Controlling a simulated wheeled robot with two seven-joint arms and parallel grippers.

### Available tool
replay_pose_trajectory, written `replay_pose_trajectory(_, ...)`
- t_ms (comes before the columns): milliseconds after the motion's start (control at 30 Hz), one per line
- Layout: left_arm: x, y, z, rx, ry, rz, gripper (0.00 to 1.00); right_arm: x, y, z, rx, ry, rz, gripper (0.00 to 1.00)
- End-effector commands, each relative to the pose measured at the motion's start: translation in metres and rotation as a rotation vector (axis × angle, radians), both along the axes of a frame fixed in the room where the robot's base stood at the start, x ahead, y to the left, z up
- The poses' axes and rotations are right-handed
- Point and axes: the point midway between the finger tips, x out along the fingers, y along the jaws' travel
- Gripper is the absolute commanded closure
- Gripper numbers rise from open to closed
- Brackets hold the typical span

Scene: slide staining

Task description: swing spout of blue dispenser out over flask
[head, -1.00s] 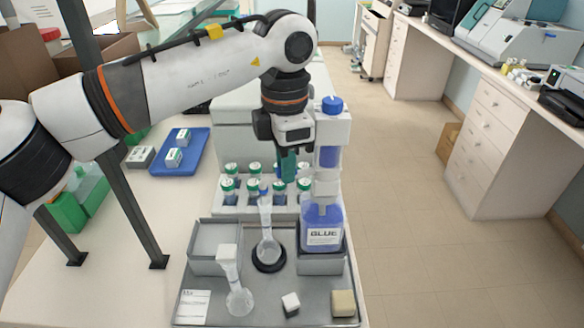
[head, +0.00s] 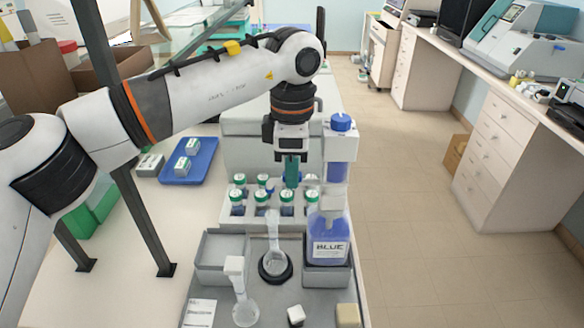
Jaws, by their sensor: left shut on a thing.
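The blue dispenser (head: 327,243) stands upright on a grey stand at the right of the tray, labelled BLUE, with a blue-capped column (head: 337,170) above it. My left gripper (head: 291,172) points down just left of this column, at mid-height. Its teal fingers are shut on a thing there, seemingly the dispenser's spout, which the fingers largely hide. A clear flask (head: 273,240) stands in a black ring left of the dispenser, below and in front of the gripper. My right gripper is not in view.
A rack (head: 255,221) of green-capped vials stands behind the flask. A grey bin (head: 222,251) is at left; a blue tray (head: 189,162) lies farther back.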

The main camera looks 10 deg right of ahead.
Motion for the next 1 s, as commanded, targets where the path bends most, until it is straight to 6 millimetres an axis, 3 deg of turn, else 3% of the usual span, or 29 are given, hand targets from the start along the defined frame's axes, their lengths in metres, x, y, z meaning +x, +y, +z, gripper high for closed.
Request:
replay_pose_trajectory(100, 0.000, -0.001, 0.001, -0.003, -0.002, -0.002, 1.00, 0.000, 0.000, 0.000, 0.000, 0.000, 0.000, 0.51)
replay_pose_trajectory(133, 0.000, -0.001, 0.001, -0.003, -0.002, -0.002, 0.81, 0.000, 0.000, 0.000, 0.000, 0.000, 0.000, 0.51)
replay_pose_trajectory(267, 0.000, 0.000, 0.001, -0.001, -0.002, -0.001, 0.62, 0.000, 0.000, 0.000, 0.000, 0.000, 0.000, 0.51)
replay_pose_trajectory(667, 0.000, -0.001, 0.010, -0.001, -0.003, 0.000, 0.62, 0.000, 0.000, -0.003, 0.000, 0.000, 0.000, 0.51)
replay_pose_trajectory(1000, 0.000, -0.001, 0.079, -0.002, -0.005, 0.000, 0.62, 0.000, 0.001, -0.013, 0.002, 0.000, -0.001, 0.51)
